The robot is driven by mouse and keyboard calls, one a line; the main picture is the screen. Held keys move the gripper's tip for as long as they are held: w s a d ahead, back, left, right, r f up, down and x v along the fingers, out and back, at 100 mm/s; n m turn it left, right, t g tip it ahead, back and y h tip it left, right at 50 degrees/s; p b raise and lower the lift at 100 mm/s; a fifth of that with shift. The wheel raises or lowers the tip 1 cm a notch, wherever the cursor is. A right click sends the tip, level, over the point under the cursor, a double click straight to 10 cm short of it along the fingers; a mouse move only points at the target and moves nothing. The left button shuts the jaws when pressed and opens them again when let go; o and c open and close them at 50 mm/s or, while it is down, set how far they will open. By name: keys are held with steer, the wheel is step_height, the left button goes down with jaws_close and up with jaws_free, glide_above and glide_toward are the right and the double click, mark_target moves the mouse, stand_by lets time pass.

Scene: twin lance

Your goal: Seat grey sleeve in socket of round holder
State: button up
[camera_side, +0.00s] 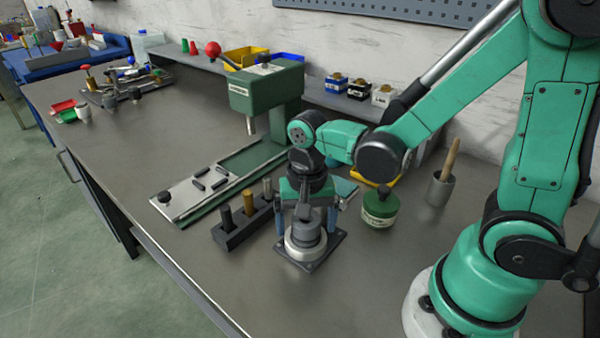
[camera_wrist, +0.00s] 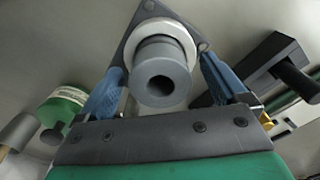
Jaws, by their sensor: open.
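The grey sleeve (camera_side: 307,233) stands upright at the pale ring of the round holder (camera_side: 303,252). In the wrist view the sleeve (camera_wrist: 160,84) shows its open bore, with the holder's white ring (camera_wrist: 187,40) behind it. How deep the sleeve sits in the socket is hidden. My gripper (camera_side: 306,222) is open above the holder, with one blue finger on each side of the sleeve. In the wrist view my gripper (camera_wrist: 162,64) shows a gap between each finger and the sleeve.
A dark block with upright pegs (camera_side: 243,224) stands close on the left. A green round tin (camera_side: 380,208) is close on the right, with a grey cup (camera_side: 440,190) beyond it. A green press (camera_side: 266,92) stands behind. The bench front is clear.

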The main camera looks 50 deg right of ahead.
steer(key=r+n+t, duration=0.1)
steer(key=r+n, duration=0.1)
steer(key=r, duration=0.1)
steer(key=d+r+n+t, duration=0.1)
steer(key=r+n+t, duration=0.1)
steer(key=r, duration=0.1)
steer(key=r+n+t, duration=0.2)
steer(key=r, duration=0.2)
steer(key=shift+w+d+r, duration=0.1)
steer(key=shift+d, duration=0.1)
steer(key=n, duration=0.1)
steer(key=n+t, duration=0.2)
steer(key=shift+w+d+f, duration=0.2)
steer(key=shift+w+d, duration=0.05)
steer(key=shift+d, duration=0.05)
steer(key=shift+c, duration=0.3)
stand_by(0.8)
